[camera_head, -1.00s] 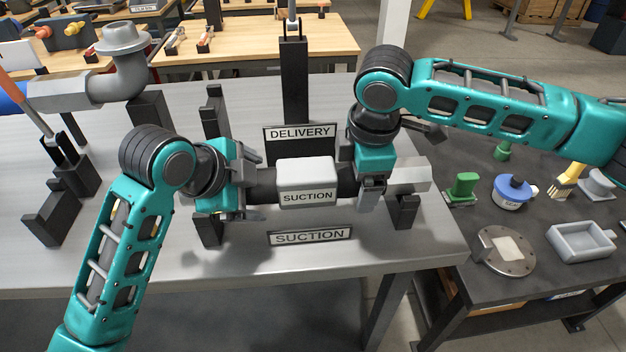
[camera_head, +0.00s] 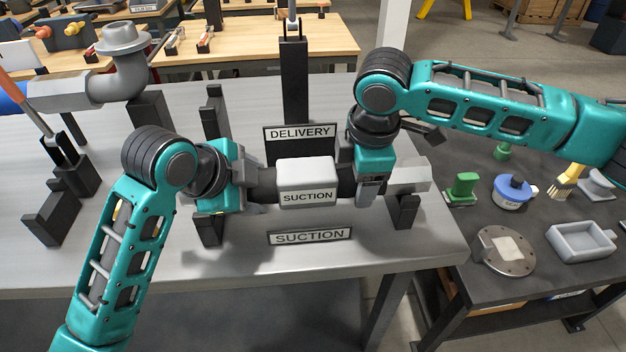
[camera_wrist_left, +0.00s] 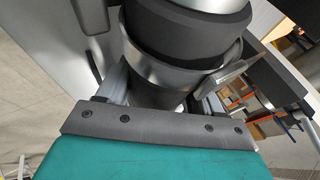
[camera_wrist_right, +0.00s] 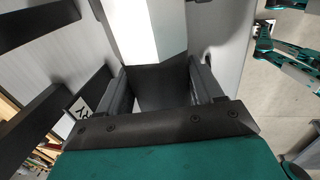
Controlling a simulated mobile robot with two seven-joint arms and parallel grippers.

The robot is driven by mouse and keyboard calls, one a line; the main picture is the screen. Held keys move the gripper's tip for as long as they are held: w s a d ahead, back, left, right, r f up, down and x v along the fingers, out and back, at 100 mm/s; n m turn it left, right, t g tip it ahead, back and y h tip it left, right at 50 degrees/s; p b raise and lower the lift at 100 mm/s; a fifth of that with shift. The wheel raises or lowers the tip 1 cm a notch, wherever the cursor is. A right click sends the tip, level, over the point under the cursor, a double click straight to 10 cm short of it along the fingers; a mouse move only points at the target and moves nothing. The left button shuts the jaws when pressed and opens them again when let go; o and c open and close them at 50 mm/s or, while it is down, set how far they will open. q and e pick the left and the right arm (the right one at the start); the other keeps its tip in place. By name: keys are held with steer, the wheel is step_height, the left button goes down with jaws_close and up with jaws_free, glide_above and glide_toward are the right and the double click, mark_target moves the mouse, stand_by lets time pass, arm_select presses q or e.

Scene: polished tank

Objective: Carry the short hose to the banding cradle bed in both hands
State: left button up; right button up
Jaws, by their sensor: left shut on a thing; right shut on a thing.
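The short hose (camera_head: 262,182) is dark, with a pale block marked SUCTION (camera_head: 307,181) at its middle and a grey hex fitting (camera_head: 408,178) at its right end. It lies across black supports (camera_head: 403,212) behind a SUCTION plate (camera_head: 310,236). My left gripper (camera_head: 245,184) is shut on its left part; in the left wrist view a grey metal collar (camera_wrist_left: 165,82) sits between the fingers. My right gripper (camera_head: 369,182) is shut on the dark part beside the hex fitting; the right wrist view shows this dark part (camera_wrist_right: 160,88) between the fingers. I cannot tell which fixture is the banding cradle bed.
A DELIVERY plate (camera_head: 299,132) and a tall black post (camera_head: 294,85) stand behind the hose. Black stepped blocks (camera_head: 55,208) and a grey elbow pipe (camera_head: 122,65) are at left. A dark side table (camera_head: 470,225) at right holds a blue-lidded tub (camera_head: 514,190) and a tray (camera_head: 580,241).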

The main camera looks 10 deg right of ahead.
arm_select(q)
jaws_close()
arm_select(e)
jaws_close()
arm_select(q)
steer(key=shift+w+r, duration=0.1)
steer(key=shift+r, duration=0.1)
arm_select(e)
steer(key=shift+w+r, duration=0.1)
steer(key=shift+r, duration=0.1)
